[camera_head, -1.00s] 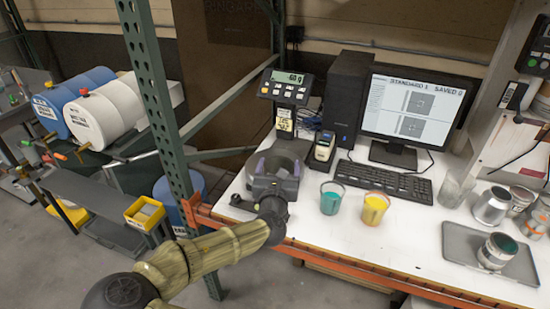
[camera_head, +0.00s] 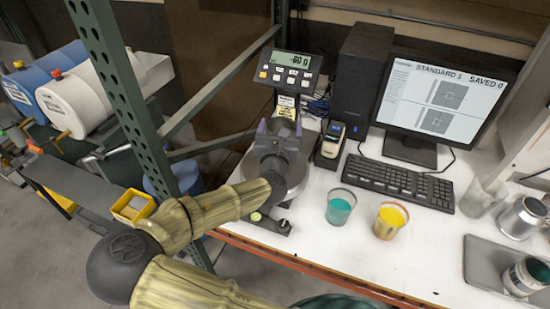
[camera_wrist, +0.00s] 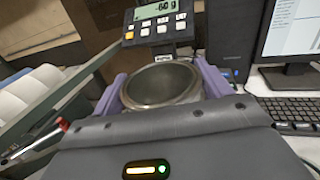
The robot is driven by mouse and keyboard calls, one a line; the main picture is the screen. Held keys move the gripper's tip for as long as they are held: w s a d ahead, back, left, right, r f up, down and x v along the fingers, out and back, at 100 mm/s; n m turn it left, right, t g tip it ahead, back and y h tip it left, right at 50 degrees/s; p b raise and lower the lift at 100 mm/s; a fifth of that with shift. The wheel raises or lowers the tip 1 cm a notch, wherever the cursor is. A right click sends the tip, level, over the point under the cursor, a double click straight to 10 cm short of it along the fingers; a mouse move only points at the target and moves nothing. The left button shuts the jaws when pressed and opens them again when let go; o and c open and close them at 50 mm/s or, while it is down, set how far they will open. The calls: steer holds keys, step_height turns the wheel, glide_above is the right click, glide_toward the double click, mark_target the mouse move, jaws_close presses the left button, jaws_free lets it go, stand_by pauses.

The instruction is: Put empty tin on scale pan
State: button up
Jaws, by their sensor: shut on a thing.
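The empty tin shows in the wrist view (camera_wrist: 162,84) as a round metal rim with a dark, bare inside. My gripper (camera_wrist: 162,92) is shut on it, with a purple finger on each side. In the head view my gripper (camera_head: 279,130) is over the scale, in front of its display, and mostly hides the tin. The round grey scale pan (camera_head: 298,178) shows below and around the gripper. I cannot tell whether the tin touches the pan. The scale display (camera_head: 293,60) shows a negative reading, seemingly -60 g.
A teal cup (camera_head: 339,207) and a yellow cup (camera_head: 390,220) stand right of the scale. A grey tray (camera_head: 485,262) is at right. A green rack post (camera_head: 120,90) rises at left.

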steer(key=shift+s+r, duration=0.1)
steer(key=shift+f+p, duration=0.6)
steer(key=shift+f, duration=2.55)
steer(key=shift+f+p, duration=0.4)
steer(key=shift+f, duration=1.45)
steer(key=shift+f, duration=0.1)
steer(key=o, duration=1)
